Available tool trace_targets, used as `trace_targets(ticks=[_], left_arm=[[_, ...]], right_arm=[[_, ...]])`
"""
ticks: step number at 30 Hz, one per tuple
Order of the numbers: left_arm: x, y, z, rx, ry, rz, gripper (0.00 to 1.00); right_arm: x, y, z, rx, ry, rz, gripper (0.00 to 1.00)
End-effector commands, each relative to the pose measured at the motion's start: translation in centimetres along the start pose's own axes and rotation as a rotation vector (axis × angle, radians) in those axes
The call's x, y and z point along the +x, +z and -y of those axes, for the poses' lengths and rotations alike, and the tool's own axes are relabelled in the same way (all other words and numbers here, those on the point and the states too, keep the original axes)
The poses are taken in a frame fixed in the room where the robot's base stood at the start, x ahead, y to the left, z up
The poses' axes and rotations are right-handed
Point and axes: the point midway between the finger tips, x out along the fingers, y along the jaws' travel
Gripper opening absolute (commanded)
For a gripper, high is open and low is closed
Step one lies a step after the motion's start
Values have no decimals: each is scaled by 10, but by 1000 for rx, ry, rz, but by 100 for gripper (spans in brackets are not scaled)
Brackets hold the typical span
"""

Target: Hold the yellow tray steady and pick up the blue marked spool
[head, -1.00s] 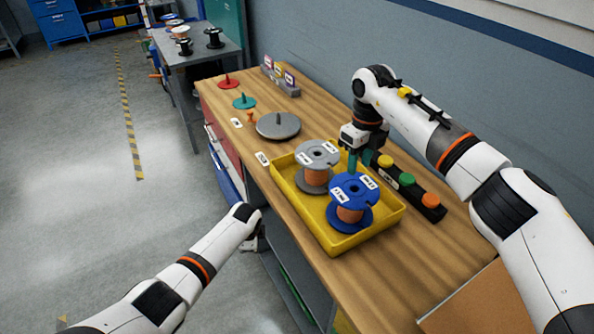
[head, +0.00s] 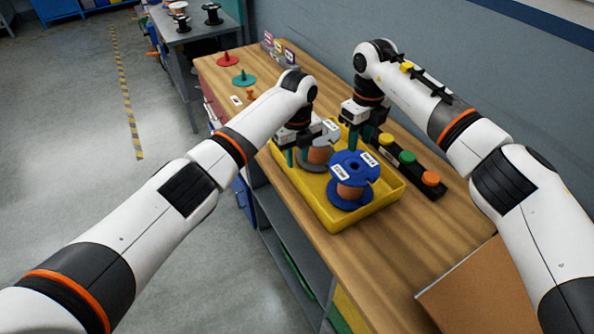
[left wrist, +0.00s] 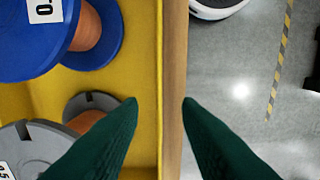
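The blue marked spool (head: 350,188) has blue flanges, white labels and copper-coloured winding. It stands upright in the front part of the yellow tray (head: 345,222), and its edge shows in the left wrist view (left wrist: 95,58). A grey spool (head: 319,156) stands behind it in the tray, partly hidden by my left gripper. My left gripper (head: 297,157) is open and empty over the tray's left wall. In the left wrist view its fingertips (left wrist: 160,102) lie either side of the wall's rim. My right gripper (head: 359,140) points down by the tray's far right side, fingers apart, with nothing seen between them.
A black block with yellow, green and orange buttons (head: 408,158) lies right of the tray. Red (head: 227,59) and teal (head: 243,78) discs with pegs stand at the bench's far end. A brown panel (head: 480,285) is at front right. Bare bench (head: 375,270) lies in front.

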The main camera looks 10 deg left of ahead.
Motion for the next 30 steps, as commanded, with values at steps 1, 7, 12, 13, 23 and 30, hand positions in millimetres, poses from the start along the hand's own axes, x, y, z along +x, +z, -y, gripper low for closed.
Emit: trace_targets(ticks=[1, 7, 12, 13, 23, 30], left_arm=[[11, 1, 0, -1, -3, 2, 31], [51, 1, 0, -2, -3, 1, 31], [78, 0, 0, -3, -2, 0, 31], [81, 0, 0, -3, -1, 0, 31], [98, -1, 0, -3, 1, -3, 31], [98, -1, 0, -3, 1, -3, 24]], right_arm=[[0, 0, 0, 0, 0, 0, 36], [0, 0, 0, 0, 0, 0, 36], [0, 0, 0, 0, 0, 0, 36], [0, 0, 0, 0, 0, 0, 36], [0, 0, 0, 0, 0, 0, 36], [0, 0, 0, 0, 0, 0, 36]])
